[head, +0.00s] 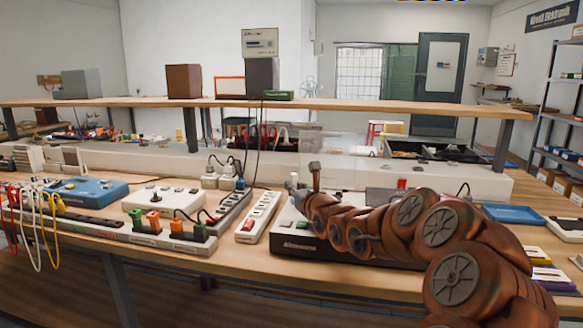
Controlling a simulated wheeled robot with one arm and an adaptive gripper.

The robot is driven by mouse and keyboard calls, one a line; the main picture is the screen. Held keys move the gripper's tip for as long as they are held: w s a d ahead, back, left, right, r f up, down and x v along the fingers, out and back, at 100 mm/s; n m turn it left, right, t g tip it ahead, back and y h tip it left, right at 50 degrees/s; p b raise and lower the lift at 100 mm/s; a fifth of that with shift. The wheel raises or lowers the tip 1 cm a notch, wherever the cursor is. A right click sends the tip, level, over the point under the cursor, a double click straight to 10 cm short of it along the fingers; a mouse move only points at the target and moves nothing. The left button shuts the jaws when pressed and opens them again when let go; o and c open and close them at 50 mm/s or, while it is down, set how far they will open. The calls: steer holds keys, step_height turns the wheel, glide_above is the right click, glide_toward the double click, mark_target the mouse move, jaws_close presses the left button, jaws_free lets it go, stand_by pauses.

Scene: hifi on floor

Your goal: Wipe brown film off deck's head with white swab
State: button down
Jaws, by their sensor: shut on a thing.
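The deck (290,244), a low box with a dark front face and a pale top, lies on the bench right of centre. My brown arm crosses over it and hides most of its top. My gripper (298,191) is at the arm's far end, above the deck's back left part. It is small in the view and shut on a small white piece (293,179), which looks like the swab. I cannot tell whether the swab touches the deck. The deck's head and the brown film cannot be made out.
White power strips (258,217) lie just left of the deck. A white box (163,203) and a blue device (84,190) with cables stand further left. A raised wooden shelf (350,104) spans the back. A blue tray (511,214) lies right of my arm.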

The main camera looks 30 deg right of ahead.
step_height(320, 180, up, 2)
steer(key=shift+r, duration=0.15)
steer(key=shift+s+d+r+p, duration=0.1)
steer(key=shift+d+r+p, duration=0.1)
steer(key=shift+r, duration=0.3)
steer(key=shift+s+d+r+p, duration=0.1)
steer(key=shift+r+p, duration=0.05)
steer(key=shift+r, duration=0.35)
steer(key=shift+r+p, duration=0.4)
steer(key=shift+r, duration=1.45)
